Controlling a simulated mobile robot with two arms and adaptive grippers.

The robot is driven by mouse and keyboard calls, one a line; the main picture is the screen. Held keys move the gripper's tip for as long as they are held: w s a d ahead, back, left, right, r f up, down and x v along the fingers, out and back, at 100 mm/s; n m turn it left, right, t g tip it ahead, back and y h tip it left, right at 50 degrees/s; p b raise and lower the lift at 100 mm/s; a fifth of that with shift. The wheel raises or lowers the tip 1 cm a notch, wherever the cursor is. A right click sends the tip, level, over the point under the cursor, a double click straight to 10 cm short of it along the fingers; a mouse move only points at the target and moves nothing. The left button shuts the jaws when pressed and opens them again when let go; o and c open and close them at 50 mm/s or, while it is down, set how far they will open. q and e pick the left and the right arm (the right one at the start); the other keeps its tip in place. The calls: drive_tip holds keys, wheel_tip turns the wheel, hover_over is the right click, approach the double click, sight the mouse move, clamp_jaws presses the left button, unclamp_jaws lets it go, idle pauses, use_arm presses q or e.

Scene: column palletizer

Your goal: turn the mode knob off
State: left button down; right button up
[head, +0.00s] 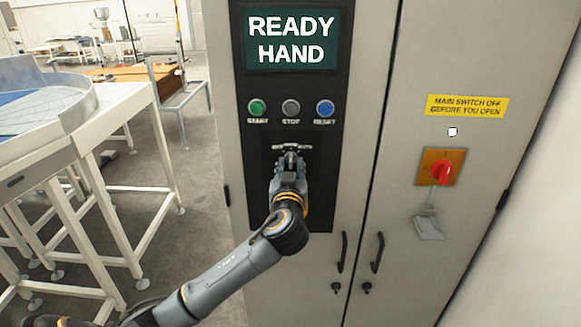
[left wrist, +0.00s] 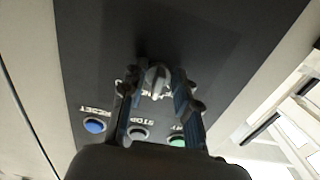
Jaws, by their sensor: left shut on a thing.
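The mode knob (left wrist: 156,79) is a small grey knob on the black control panel (head: 318,190), below the row of buttons. My left gripper (head: 291,158) comes up from below and is shut on the knob, with one finger on each side in the left wrist view. In the head view my gripper hides most of the knob, and only part of its white lettering shows above. Which mark the knob points to cannot be read. The display (head: 291,38) above reads "READY HAND". My right gripper is in neither view.
A green START button (head: 257,107), grey STOP button (head: 291,108) and blue RESET button (head: 325,109) sit just above my gripper. A red main switch (head: 442,172) is on the right door. A white-legged conveyor table (head: 110,103) stands at left.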

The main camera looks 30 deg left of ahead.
use_arm(q)
drive_tip(key=shift+f+b, duration=0.15)
drive_tip(key=shift+b, duration=0.25)
drive_tip(key=n+b, duration=0.7)
drive_tip(key=b, duration=0.1)
drive_tip(key=shift+w+d+n, duration=0.15)
drive_tip(key=shift+d+n, duration=0.1)
drive_tip(key=shift+n, duration=0.05)
drive_tip(key=shift+r+n+b, duration=0.25)
drive_tip(key=shift+n+b, duration=0.3)
drive_tip(key=shift+n, duration=0.45)
drive_tip(key=shift+r, duration=0.1)
drive_tip(key=c, duration=1)
unclamp_jaws()
